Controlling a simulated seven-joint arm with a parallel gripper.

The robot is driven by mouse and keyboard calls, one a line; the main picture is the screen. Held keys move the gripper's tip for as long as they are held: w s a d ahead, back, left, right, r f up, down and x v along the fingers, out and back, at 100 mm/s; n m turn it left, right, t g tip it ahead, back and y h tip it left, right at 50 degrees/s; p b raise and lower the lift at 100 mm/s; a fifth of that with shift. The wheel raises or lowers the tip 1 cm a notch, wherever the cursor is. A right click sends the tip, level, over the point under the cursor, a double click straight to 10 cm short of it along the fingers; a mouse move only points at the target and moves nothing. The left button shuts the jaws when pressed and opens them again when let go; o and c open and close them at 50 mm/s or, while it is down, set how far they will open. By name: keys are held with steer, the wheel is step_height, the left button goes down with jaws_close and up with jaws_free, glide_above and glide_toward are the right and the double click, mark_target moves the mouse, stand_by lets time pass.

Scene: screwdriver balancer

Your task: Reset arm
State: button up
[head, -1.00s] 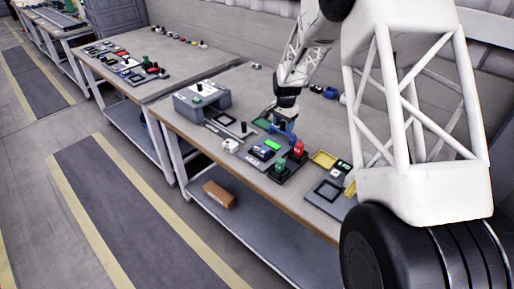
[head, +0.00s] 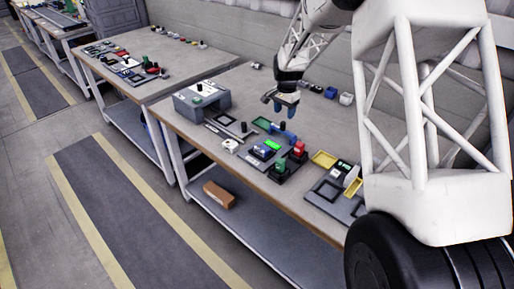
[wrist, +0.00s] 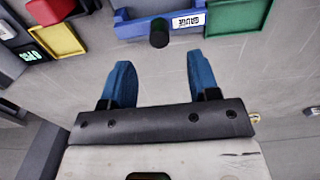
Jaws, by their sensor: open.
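A blue tray (wrist: 190,22) labelled GAUGE lies beyond the fingertips. A black round-topped piece (wrist: 158,36) stands at that tray, apart from both fingers.
A green tray (wrist: 238,14) lies beside the blue one. A yellow tray (head: 324,159) and red (head: 299,148) and green (head: 280,165) topped pieces sit near the front edge. A grey box-like stand (head: 220,101) is at the left. The bench back has bare room.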

stand_by(0.4)
steer(key=s+d+r+n+t, duration=0.1)
steer(key=s+r+n, duration=0.1)
steer(key=s+r, duration=0.85)
steer(key=s+d+r+n, duration=0.15)
steer(key=s+r, duration=0.55)
steer(key=s, duration=0.7)
steer(key=s+d+r+n+t, duration=0.1)
steer(key=s+n, duration=0.4)
steer(key=s, duration=2.3)
steer(key=shift+s+r+t, duration=0.15)
steer(key=shift+s+t, duration=0.15)
